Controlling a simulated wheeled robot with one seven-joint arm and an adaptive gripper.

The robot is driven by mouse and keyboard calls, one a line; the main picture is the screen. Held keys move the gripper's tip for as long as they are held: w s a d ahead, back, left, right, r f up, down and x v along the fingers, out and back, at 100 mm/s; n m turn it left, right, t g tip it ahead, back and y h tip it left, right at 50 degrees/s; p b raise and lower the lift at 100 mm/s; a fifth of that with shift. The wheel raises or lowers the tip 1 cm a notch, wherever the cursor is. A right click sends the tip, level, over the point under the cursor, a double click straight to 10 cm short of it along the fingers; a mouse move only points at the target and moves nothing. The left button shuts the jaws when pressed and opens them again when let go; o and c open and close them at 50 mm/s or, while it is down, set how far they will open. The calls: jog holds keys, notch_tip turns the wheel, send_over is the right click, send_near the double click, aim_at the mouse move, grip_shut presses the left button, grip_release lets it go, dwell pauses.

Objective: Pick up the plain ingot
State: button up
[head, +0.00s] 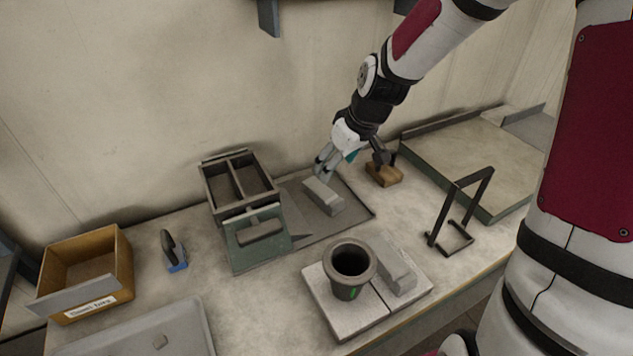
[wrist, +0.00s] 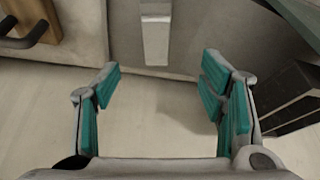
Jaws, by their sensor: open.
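A grey ingot (head: 323,196) lies on a flat dark grey plate (head: 345,228) in the middle of the bench. In the wrist view the ingot (wrist: 155,30) is at the top centre, its near end at the plate's edge. A second pale grey bar (head: 396,268) lies beside the crucible (head: 350,268); I cannot tell from markings which bar is plain. My gripper (head: 323,167) is just behind and above the ingot on the plate. In the wrist view my gripper (wrist: 162,85) is open and empty, and the ingot lies beyond its fingertips, roughly in line with the gap.
A wooden block with a dark handle (head: 384,175) stands right of the plate, and a two-compartment rack (head: 240,190) left of it. A black wire stand (head: 450,238) is farther right. An orange-brown bin (head: 90,270), a blue-based tool (head: 174,255) and a grey tray (head: 130,335) are at left.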

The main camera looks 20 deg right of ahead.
jog(key=b, duration=0.1)
send_over(323, 191)
jog(key=s, duration=0.3)
jog(key=f, duration=0.6)
jog(key=shift+w+d+f, duration=0.2)
jog(key=shift+w+f, duration=0.05)
jog(key=shift+f, duration=0.1)
jog(key=shift+d+x, duration=0.15)
jog(key=shift+x, duration=1.35)
jog(key=shift+d+x, duration=0.15)
jog(key=shift+x, duration=1.35)
jog(key=shift+w, duration=0.15)
grip_shut()
